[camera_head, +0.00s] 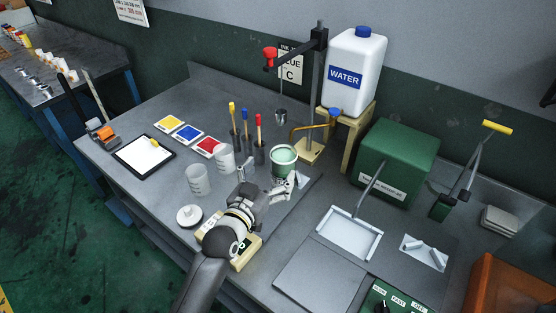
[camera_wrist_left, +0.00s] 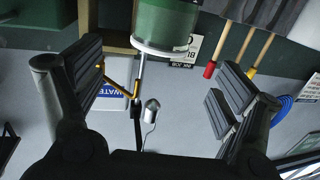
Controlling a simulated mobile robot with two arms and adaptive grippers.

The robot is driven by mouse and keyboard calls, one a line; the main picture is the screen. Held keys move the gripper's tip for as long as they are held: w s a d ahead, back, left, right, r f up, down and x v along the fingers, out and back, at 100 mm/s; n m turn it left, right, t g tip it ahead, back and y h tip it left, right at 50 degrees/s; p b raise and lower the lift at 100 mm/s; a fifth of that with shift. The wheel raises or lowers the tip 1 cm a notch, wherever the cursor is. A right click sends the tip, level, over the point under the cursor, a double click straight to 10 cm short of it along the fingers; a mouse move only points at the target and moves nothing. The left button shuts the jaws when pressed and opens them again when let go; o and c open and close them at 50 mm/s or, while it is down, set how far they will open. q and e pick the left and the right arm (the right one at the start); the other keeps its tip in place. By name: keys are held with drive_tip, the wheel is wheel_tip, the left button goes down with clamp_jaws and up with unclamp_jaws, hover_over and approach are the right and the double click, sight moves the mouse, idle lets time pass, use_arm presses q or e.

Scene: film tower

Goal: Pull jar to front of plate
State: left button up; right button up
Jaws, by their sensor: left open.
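The jar (camera_head: 284,163) has a pale rim and green contents. It stands toward the back of a flat dark grey plate (camera_head: 303,191) on the bench. My left gripper (camera_head: 266,178) is open, with its fingers close to the jar's near side, one to its left and one at its lower front. In the left wrist view the green jar (camera_wrist_left: 166,22) shows at the top, beyond the open, empty fingers (camera_wrist_left: 158,85). I cannot tell whether a finger touches it. My arm and gripper hide part of the plate. My right gripper is not in view.
Clear beakers (camera_head: 198,180) and a cup with brushes (camera_head: 258,150) stand left of the jar. A stand with a hanging metal cup (camera_head: 281,117) is behind it. A white lid (camera_head: 189,216) lies left of my arm. A white-framed tray (camera_head: 345,235) is at right.

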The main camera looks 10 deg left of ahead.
sight(278, 162)
use_arm(q)
drive_tip(key=p+x, duration=0.1)
drive_tip(key=x, duration=0.6)
drive_tip(key=shift+w, duration=0.1)
drive_tip(key=shift+w+d, duration=0.15)
drive_tip(key=shift+w, duration=0.55)
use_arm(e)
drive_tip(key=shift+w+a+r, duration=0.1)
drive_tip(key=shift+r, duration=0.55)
use_arm(q)
drive_tip(key=c, duration=1.4)
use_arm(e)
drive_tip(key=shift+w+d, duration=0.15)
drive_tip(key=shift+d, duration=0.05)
use_arm(q)
drive_tip(key=shift+s+f, duration=0.1)
